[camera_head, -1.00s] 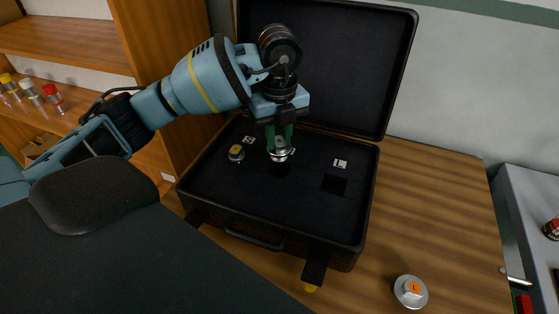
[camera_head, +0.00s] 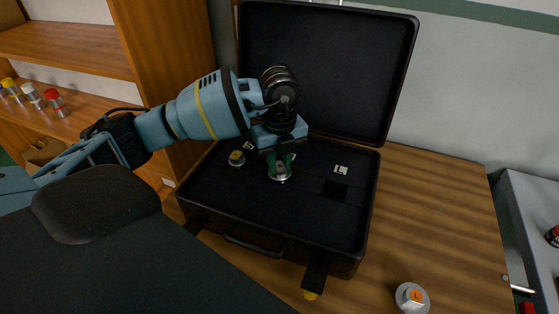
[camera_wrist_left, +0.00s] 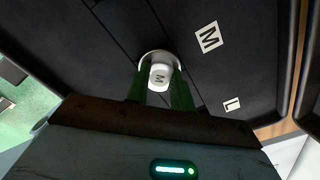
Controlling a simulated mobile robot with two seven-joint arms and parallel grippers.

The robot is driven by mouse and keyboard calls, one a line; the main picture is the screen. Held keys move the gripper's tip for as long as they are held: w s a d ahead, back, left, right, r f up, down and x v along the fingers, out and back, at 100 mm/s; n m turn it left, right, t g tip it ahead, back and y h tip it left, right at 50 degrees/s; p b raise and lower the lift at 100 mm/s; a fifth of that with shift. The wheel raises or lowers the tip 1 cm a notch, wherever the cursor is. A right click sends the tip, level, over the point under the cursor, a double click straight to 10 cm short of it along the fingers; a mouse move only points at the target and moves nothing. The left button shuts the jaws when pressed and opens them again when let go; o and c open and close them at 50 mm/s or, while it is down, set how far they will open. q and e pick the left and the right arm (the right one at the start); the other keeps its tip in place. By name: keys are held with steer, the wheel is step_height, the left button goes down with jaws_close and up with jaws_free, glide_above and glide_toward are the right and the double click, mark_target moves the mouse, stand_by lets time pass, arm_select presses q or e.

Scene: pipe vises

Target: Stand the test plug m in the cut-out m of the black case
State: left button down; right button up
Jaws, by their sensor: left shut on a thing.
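Test plug m (camera_head: 281,176) is a silver disc with a pale knob; the wrist view shows an M on the plug's top (camera_wrist_left: 159,76). My left gripper (camera_head: 281,162) is shut on the knob, its green fingers (camera_wrist_left: 160,92) on either side. The plug is upright, low over or at the foam of the open black case (camera_head: 268,214), in the middle cut-out's place. The plug and gripper hide cut-out m, so I cannot tell how deep it sits. The M label (camera_wrist_left: 209,37) lies beside it in the wrist view. My right gripper is not in view.
A plug with a yellow top (camera_head: 237,158) stands in the case's left part. The empty square cut-out (camera_head: 334,190) is by the L label (camera_head: 341,169). A plug with an orange L top (camera_head: 412,297) stands on the wooden table. The raised lid (camera_head: 325,70) is behind my gripper.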

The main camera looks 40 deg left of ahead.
mark_target(279, 166)
arm_select(q)
steer(key=shift+f, duration=0.25)
steer(key=c, duration=1.2)
jaws_free()
steer(key=shift+r, duration=0.1)
step_height(279, 166, up, 12)
steer(key=shift+r+p, duration=0.2)
steer(key=shift+p, duration=0.15)
